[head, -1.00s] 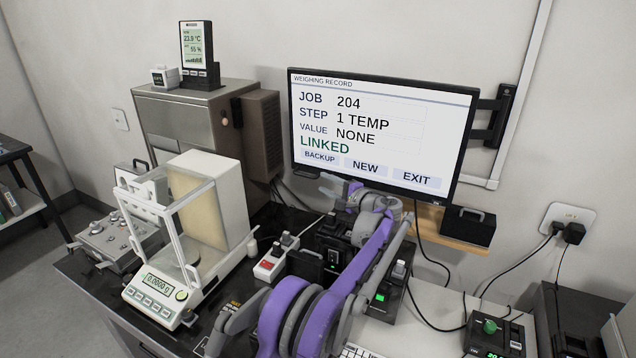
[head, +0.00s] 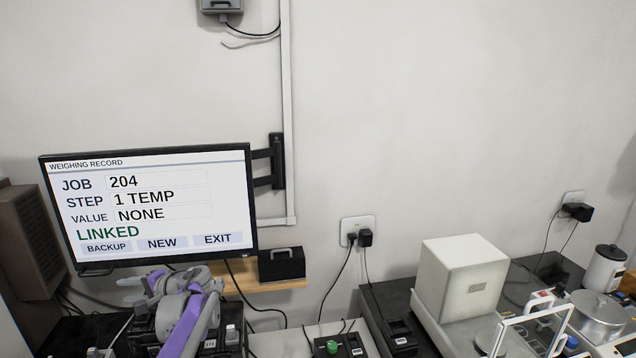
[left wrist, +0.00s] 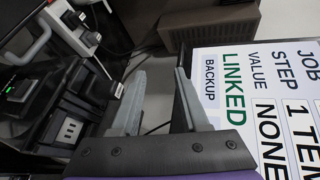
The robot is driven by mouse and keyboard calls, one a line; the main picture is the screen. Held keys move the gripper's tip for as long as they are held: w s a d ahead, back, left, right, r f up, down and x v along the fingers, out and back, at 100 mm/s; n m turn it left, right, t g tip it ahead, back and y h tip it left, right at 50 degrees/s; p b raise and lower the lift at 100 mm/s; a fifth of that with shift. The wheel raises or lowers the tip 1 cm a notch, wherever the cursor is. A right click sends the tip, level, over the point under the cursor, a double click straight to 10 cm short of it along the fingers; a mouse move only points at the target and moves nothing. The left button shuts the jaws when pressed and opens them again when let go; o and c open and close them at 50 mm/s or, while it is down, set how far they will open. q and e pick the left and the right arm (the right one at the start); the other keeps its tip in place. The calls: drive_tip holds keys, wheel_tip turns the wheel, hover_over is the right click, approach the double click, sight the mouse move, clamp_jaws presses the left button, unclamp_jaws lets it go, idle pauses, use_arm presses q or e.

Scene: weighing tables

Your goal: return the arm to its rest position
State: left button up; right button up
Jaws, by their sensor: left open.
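My left arm shows in purple and grey at the lower left of the head view. Its left gripper (head: 146,282) is just below the monitor (head: 150,206). In the left wrist view the two grey fingers of the left gripper (left wrist: 158,98) stand apart with nothing between them. The monitor screen (left wrist: 262,110) lies close to the right of the fingers there. It reads job 204, step 1 temp, value none, linked. My right gripper is not in view.
A black box (head: 282,264) sits on a wooden shelf right of the monitor. Black devices with cables (left wrist: 75,110) lie left of the fingers. A white balance (head: 462,280) stands on the right table, with a metal pot (head: 600,312) beside it.

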use_arm(q)
drive_tip(key=s+d+f+n+h, duration=0.1)
drive_tip(key=s+d+f+h, duration=0.3)
drive_tip(key=s+d, duration=0.5)
drive_tip(key=s+d+f+n+t+h, duration=0.1)
drive_tip(key=s+d+f+h, duration=0.4)
drive_tip(key=s+d, duration=0.5)
drive_tip(key=s+d+f+n+t+h, duration=0.1)
drive_tip(key=s+d+f+h, duration=0.4)
drive_tip(key=s+d, duration=0.5)
drive_tip(key=s+f, duration=0.2)
drive_tip(key=s, duration=0.2)
drive_tip(key=shift+s+d+n, duration=0.25)
drive_tip(key=shift+n, duration=0.05)
drive_tip(key=shift+f, duration=0.1)
drive_tip(key=shift+a, duration=0.1)
